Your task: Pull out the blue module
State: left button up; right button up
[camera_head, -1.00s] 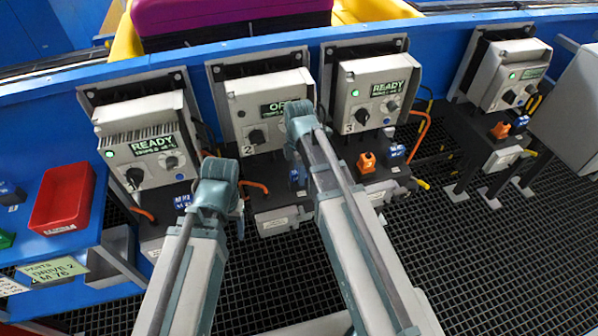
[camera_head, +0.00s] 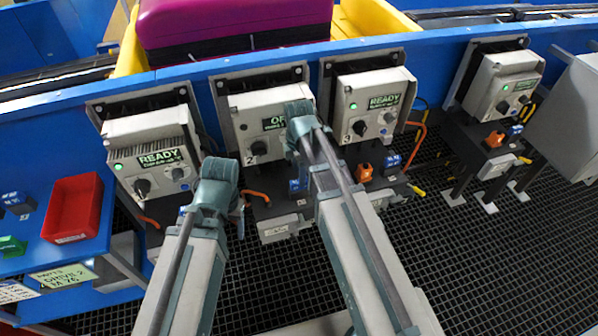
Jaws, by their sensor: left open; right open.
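Another blue module (camera_head: 391,161) sits below station 3, right of an orange one (camera_head: 363,172). A blue module (camera_head: 515,131) is at the far right station. A sliver of blue shows below station 1, mostly behind my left arm. My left gripper (camera_head: 240,224) is open and empty, left of station 2's base. My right gripper (camera_head: 295,152) is mostly hidden by its arm, in front of station 2.
Boxes marked READY stand at station 1 (camera_head: 152,150) and station 3 (camera_head: 370,105). On the left, a blue bench holds a red tray (camera_head: 73,208), a dark blue part (camera_head: 18,203) and a green part (camera_head: 12,246). Dark grating floor (camera_head: 480,260) is open at right.

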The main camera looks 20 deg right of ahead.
notch_tip(320, 180, up, 9)
jog(key=p, duration=0.8)
jog(key=shift+s, duration=0.1)
